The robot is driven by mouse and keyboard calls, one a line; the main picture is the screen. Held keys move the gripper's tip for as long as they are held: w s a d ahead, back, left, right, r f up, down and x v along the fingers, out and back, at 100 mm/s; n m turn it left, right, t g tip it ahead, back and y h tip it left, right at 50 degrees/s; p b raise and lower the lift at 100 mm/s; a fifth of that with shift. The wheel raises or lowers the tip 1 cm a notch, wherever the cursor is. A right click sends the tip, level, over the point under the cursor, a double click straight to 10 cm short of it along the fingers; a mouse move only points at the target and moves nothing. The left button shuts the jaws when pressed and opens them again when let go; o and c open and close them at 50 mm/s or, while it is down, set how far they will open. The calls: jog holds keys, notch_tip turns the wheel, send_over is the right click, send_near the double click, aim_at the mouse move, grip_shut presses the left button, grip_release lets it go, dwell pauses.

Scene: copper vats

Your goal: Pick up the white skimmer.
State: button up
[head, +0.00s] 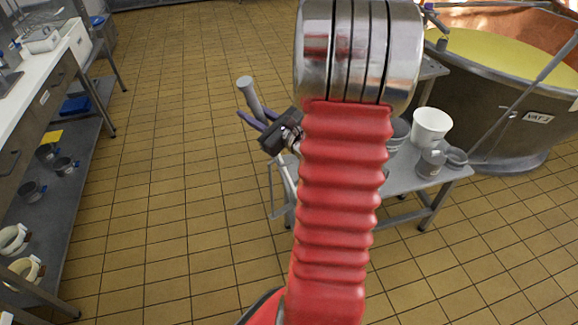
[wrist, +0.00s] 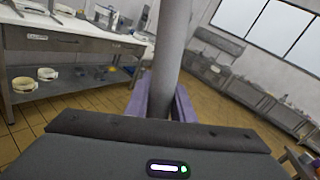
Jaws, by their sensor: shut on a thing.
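My gripper (head: 258,117) has purple fingers and is shut on a thick grey handle (head: 247,92). The handle stands up above the fingers, tilted to the left. In the wrist view the grey handle (wrist: 173,45) rises between the purple fingers of my gripper (wrist: 161,103). No skimmer head shows in either view.
A low grey bench (head: 427,182) behind my arm holds a white bucket (head: 431,126) and grey jugs (head: 431,160). A steel counter (head: 62,205) runs along the left. The tiled floor between is clear.

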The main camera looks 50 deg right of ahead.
grip_shut()
jog(key=shift+r, duration=0.1)
notch_tip(320, 180, up, 18)
dwell(0.7)
dwell(0.5)
notch_tip(320, 180, up, 7)
dwell(1.0)
